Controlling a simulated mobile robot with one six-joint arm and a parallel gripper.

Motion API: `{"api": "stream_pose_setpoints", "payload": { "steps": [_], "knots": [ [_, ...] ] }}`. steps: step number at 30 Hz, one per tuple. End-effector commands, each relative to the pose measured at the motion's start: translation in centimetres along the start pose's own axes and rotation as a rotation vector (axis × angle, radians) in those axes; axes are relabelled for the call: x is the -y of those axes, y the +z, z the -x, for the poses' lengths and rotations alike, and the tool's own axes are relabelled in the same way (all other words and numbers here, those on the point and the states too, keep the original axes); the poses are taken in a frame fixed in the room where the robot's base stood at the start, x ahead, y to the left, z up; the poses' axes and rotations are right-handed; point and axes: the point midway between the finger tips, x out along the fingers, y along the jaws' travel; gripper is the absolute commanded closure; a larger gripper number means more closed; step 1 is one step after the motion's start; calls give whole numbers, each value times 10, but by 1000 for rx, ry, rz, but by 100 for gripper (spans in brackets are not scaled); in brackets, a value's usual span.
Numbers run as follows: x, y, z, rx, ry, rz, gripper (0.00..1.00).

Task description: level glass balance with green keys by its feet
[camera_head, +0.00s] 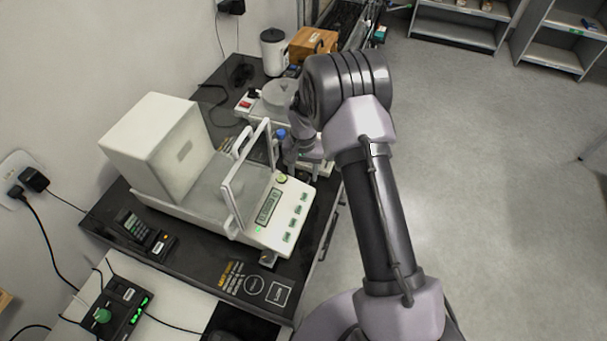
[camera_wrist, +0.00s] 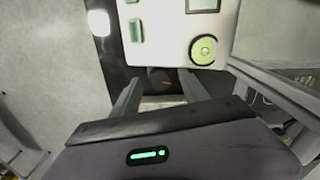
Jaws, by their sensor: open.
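The white glass balance (camera_head: 205,195) stands on the dark table, with a display and green keys (camera_head: 296,212) on its front panel. A round green bubble level (camera_head: 282,178) sits at the panel's corner; in the wrist view its bubble (camera_wrist: 204,49) shows as a small mark near the disc's middle. One foot (camera_head: 268,258) shows under the near corner. My gripper (camera_wrist: 160,84) is open at the panel's other corner, its fingers either side of a dark round foot (camera_wrist: 160,76). Whether they touch it I cannot tell. In the head view my arm partly hides the gripper.
A glass door frame (camera_head: 245,175) stands upright beside the panel. Behind are another scale (camera_head: 278,98), a white canister (camera_head: 273,50) and a wooden box (camera_head: 312,42). A small keypad device (camera_head: 140,235) lies at the left. The floor on the right is clear.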

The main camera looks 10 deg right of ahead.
Motion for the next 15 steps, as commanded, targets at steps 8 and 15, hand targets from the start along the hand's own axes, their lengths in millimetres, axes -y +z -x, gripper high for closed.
{"api": "stream_pose_setpoints", "payload": {
  "steps": [8,15],
  "knots": [
    [0,0,-3,-1,0,-1,48],
    [0,0,-3,0,0,-1,87]
  ]
}}
